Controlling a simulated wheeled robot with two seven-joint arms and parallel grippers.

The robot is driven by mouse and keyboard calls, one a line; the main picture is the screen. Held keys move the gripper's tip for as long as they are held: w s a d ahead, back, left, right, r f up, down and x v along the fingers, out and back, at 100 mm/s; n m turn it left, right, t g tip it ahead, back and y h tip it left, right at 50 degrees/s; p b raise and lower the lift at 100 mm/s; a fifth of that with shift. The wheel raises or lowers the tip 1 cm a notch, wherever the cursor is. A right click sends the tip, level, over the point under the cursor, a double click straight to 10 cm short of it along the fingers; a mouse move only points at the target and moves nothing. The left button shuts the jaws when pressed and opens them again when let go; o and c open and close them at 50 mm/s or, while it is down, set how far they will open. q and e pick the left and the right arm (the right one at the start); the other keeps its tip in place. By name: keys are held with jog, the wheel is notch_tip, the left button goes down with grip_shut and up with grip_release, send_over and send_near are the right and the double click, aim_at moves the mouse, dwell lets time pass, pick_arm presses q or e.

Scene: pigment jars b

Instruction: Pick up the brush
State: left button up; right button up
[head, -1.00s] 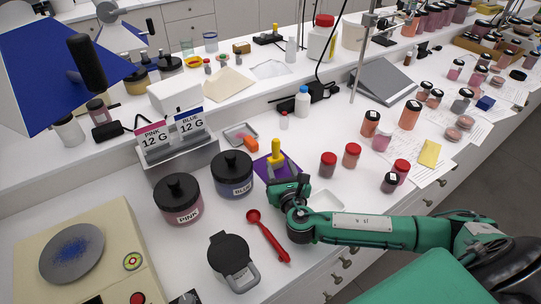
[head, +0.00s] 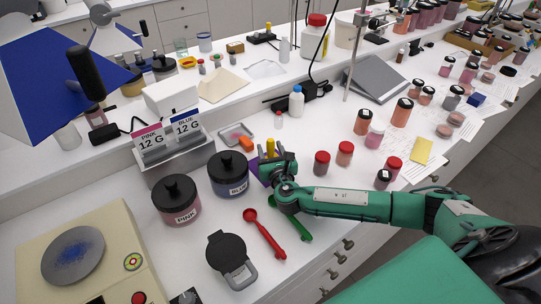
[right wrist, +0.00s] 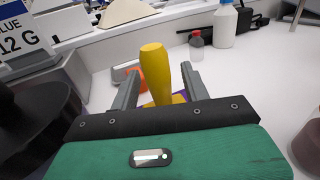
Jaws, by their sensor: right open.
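The lower part of the brush is hidden by the gripper. My left gripper is not in view.
Jars marked BLUE (head: 229,174) and PINK (head: 177,201) stand left of the gripper. A red spoon (head: 264,233) and a green scoop-like tool (head: 292,220) lie in front. A small tray (head: 236,134) lies behind. Red-lidded jars (head: 322,164) stand to the right.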

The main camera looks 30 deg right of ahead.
jog(key=c, duration=0.4)
grip_shut()
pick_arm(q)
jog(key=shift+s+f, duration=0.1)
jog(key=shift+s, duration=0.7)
pick_arm(e)
jog(key=shift+r, duration=0.15)
